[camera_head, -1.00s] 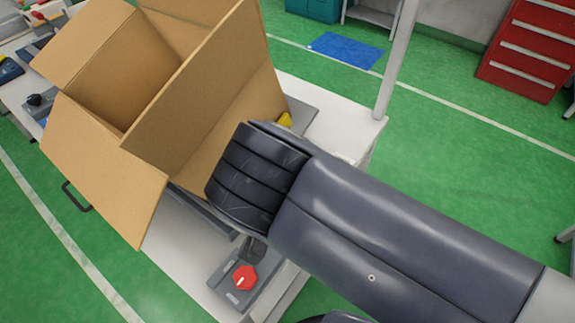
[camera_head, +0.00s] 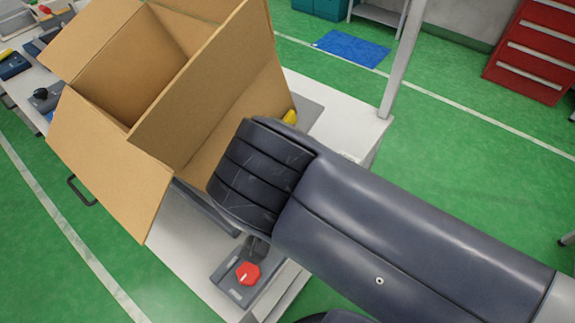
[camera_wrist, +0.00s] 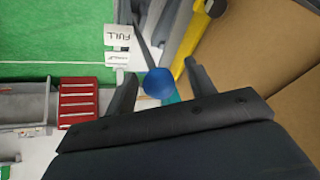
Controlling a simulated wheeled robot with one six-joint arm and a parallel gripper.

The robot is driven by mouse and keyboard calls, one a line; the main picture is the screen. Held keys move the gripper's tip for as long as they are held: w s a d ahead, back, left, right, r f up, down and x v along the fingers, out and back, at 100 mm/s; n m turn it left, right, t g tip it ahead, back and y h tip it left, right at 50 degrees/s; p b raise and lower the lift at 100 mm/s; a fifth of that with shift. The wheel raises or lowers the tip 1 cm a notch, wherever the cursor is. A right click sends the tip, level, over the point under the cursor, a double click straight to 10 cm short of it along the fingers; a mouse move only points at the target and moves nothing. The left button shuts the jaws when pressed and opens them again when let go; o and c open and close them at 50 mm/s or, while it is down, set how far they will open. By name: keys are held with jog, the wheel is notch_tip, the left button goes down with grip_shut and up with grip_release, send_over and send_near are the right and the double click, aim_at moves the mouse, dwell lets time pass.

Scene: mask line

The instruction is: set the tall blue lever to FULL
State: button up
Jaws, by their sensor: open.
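The blue lever shows in the wrist view as a round blue knob (camera_wrist: 159,84) on a thin grey shaft. A white label reading FULL (camera_wrist: 117,37) lies just left of the shaft. My gripper (camera_wrist: 160,72) is open, one finger on either side of the blue knob. I cannot tell whether either finger touches it. In the head view the lever and my gripper are hidden behind my dark arm and the cardboard box.
A large open cardboard box (camera_head: 165,105) stands on the white bench (camera_head: 350,130), close beside my arm. It fills the right of the wrist view. A red knob (camera_head: 248,273) on a grey base is at the near edge.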

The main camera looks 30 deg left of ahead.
jog(key=v, duration=1)
jog(key=shift+p, duration=0.3)
jog(key=shift+s, duration=0.1)
jog(key=x, duration=1)
jog(key=shift+w+f+b, duration=0.2)
jog(key=shift+w+b, duration=0.1)
jog(key=shift+b, duration=0.05)
jog(key=shift+w+a+r, duration=0.1)
jog(key=shift+r, duration=0.05)
jog(key=shift+w, duration=0.2)
